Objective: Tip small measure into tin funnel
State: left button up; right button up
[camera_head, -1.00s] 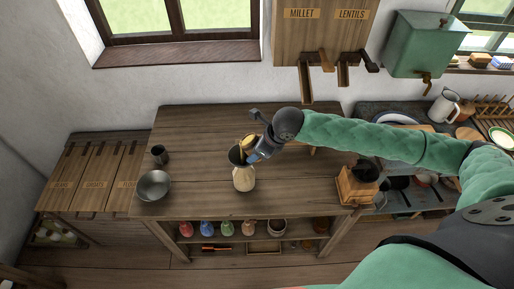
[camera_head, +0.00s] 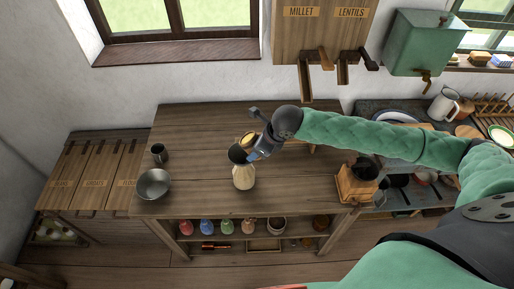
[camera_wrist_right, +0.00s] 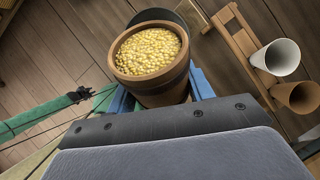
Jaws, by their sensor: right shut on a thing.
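My right gripper (camera_wrist_right: 160,97) is shut on the small measure (camera_wrist_right: 150,86), a round brown cup, with blue fingers on either side. The measure is filled with yellow grain near its rim in the wrist view. In the head view the measure (camera_head: 249,138) is close above and beside the dark tin funnel (camera_head: 237,154), which sits in the mouth of a cream bottle (camera_head: 244,178). In the wrist view a dark round rim, apparently the funnel (camera_wrist_right: 172,14), shows behind the measure. A green sleeve with a dark end at far left may be my left arm; its jaws are unclear.
A metal bowl (camera_head: 153,184) and a dark cup (camera_head: 159,153) stand at the table's left. A wooden rack (camera_wrist_right: 246,47) holds a white and a brown cup. The table behind the bottle is clear.

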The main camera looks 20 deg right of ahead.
jog(key=shift+g+h, duration=0.3)
dwell(0.4)
jog(key=shift+g+h, duration=0.4)
jog(key=shift+h, duration=0.1)
jog(key=shift+r+g+h, duration=0.1)
jog(key=shift+g+h, duration=0.2)
dwell(1.1)
jog(key=shift+d+g+h, duration=0.1)
jog(key=shift+g+h, duration=0.4)
jog(key=shift+s, duration=0.15)
dwell(1.1)
jog(key=shift+f+g+h, duration=0.2)
jog(key=shift+g+h, duration=0.4)
